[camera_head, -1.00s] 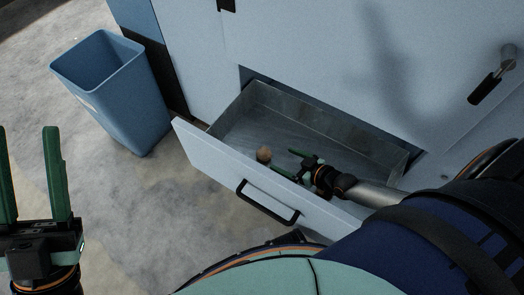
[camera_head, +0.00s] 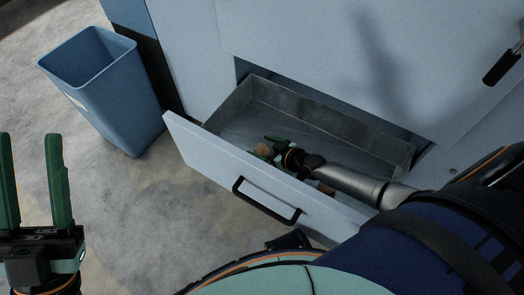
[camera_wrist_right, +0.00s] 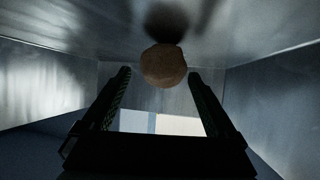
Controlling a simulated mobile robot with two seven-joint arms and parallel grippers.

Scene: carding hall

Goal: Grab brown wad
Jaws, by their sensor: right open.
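The brown wad (camera_head: 262,149) is a small rounded lump inside the open metal drawer (camera_head: 225,122), near its front panel. My right gripper (camera_head: 268,147) reaches into the drawer from the right, open, with its fingertips at the wad. In the right wrist view the wad (camera_wrist_right: 163,65) shows at the tips of the open fingers (camera_wrist_right: 159,74), between them in the picture. I cannot tell whether they touch it. My left gripper (camera_head: 33,165) is open and empty at the left edge of the head view, away from the drawer.
A blue bin (camera_head: 112,100) stands on the concrete floor (camera_head: 130,205) left of the drawer. The drawer front has a black handle (camera_head: 262,208). The drawer's metal walls enclose my right gripper. The pale machine housing (camera_head: 300,45) rises behind.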

